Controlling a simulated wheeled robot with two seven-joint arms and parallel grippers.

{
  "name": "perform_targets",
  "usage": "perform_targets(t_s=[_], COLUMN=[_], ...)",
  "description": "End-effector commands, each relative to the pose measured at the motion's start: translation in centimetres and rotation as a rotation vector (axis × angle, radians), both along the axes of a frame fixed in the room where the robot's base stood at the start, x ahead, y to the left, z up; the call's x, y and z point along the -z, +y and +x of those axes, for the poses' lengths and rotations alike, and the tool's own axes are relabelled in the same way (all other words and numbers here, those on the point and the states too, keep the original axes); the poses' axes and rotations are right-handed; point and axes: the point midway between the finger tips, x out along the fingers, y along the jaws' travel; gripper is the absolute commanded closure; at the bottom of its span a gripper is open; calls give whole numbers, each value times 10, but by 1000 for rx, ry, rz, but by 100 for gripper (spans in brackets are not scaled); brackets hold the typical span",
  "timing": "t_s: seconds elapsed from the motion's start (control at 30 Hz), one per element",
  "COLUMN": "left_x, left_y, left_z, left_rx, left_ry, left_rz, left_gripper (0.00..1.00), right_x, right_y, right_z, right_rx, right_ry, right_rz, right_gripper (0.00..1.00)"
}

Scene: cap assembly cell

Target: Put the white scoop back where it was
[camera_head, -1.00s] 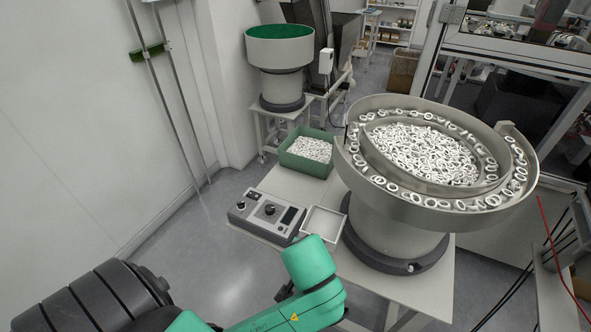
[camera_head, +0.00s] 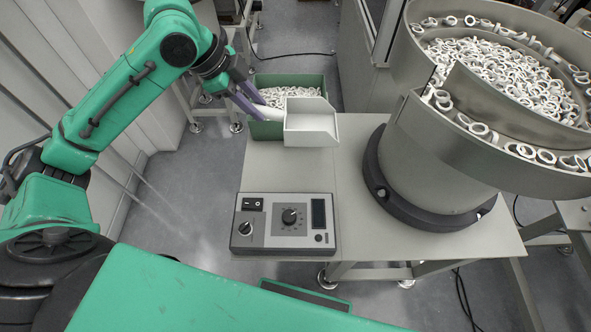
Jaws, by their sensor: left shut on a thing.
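The white scoop (camera_head: 311,126) is at the front of the green bin (camera_head: 262,130), at the back left of the table, and covers part of the bin's front side. Its open pan faces me and looks empty. My left gripper (camera_head: 250,103) comes in from the left and is shut on the scoop's handle (camera_head: 266,112). The bin holds many small white rings (camera_head: 290,97). I cannot tell whether the scoop touches the bin or the table top. My right gripper is not in view.
A control box (camera_head: 285,222) with knobs sits at the table's (camera_head: 345,180) front left. The metal bowl feeder (camera_head: 430,170), full of white rings, stands on the right. The table between box, bin and feeder is clear.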

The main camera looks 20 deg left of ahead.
Motion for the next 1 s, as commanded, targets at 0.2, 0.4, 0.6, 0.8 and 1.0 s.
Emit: perform_targets(t_s=[0.2,0.4,0.6,0.8,1.0], left_x=[73,132,161,190,190], left_y=[0,0,0,1,1], left_z=[-2,-1,-1,0,-1], left_rx=[-2,-3,-3,-2,-2], left_ry=[12,9,7,3,4], left_rz=[0,0,-1,0,2], left_gripper=[100,100,100,100,46], right_x=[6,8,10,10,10], right_y=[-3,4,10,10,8], right_z=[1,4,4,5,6], right_rx=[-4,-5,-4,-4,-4], right_ry=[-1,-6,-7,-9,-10], right_rz=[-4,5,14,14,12], right_gripper=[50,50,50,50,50])
